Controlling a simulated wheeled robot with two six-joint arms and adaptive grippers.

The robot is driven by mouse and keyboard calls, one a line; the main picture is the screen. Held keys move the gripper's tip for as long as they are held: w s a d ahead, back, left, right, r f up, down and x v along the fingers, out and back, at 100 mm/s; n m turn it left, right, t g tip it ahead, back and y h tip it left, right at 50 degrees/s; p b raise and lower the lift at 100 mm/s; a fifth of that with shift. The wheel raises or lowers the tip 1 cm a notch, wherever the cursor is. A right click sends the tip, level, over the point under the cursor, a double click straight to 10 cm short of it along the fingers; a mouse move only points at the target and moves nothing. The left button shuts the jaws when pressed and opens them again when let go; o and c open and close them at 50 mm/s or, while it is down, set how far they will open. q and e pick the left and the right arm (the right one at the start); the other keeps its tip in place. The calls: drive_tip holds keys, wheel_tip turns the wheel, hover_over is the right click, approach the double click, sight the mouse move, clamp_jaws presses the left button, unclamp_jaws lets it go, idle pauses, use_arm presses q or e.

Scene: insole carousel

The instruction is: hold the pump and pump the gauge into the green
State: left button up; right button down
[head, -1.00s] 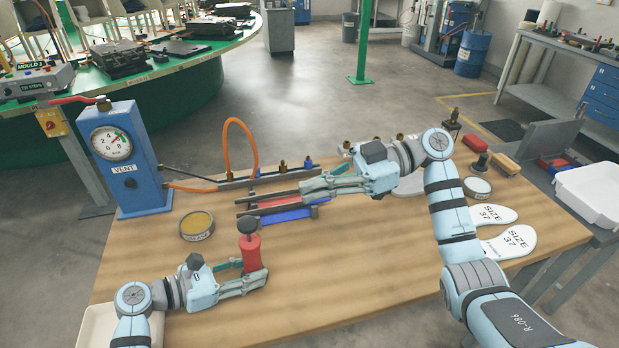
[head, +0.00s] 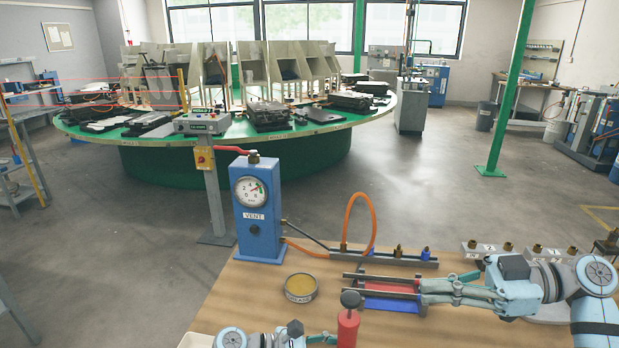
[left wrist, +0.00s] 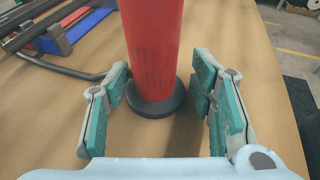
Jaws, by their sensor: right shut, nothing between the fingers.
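The red pump (head: 348,328) with a black knob stands upright at the bottom of the head view, its lower part cut off. In the left wrist view the red pump body (left wrist: 156,50) rises from a round dark base between my left gripper's fingers (left wrist: 160,95). These fingers are open, one on each side, with gaps to the pump. The round gauge (head: 252,192) is on a blue box (head: 258,225) marked VENT. Its needle points to the upper right, but the reading is too small to tell. My right gripper (head: 424,288) is shut and empty, beside dark bars.
Dark bars lie above red and blue blocks (head: 392,304) on the wooden table (head: 240,290). A round yellow-topped tin (head: 300,288) sits left of the pump. An orange hose (head: 350,215) arches behind. A green carousel (head: 300,150) stands beyond the table.

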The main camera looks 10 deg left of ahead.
use_arm(q)
drive_tip(key=shift+w+r, duration=0.15)
drive_tip(key=shift+w, duration=0.1)
